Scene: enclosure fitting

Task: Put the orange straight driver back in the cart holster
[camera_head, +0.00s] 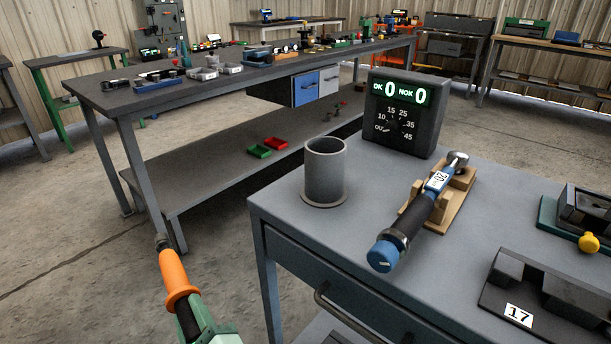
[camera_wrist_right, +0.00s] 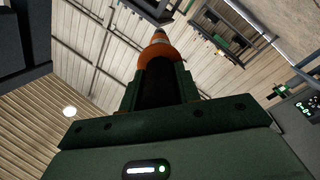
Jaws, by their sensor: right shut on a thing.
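The orange straight driver (camera_head: 175,272) is at the lower left of the head view, its dark tip pointing up and slightly left. My right gripper (camera_head: 190,318) is shut on its lower part, which the jaws partly hide. The driver (camera_wrist_right: 157,52) and the right gripper (camera_wrist_right: 160,85) also show in the right wrist view. My left gripper is not in view.
On the cart (camera_head: 345,228), a blue and black torque tool (camera_head: 418,215) lies in a wooden cradle right of the holster. A display box (camera_head: 404,112) stands behind. A dark fixture marked 17 (camera_head: 545,292) is at right. Open floor lies left of the cart.

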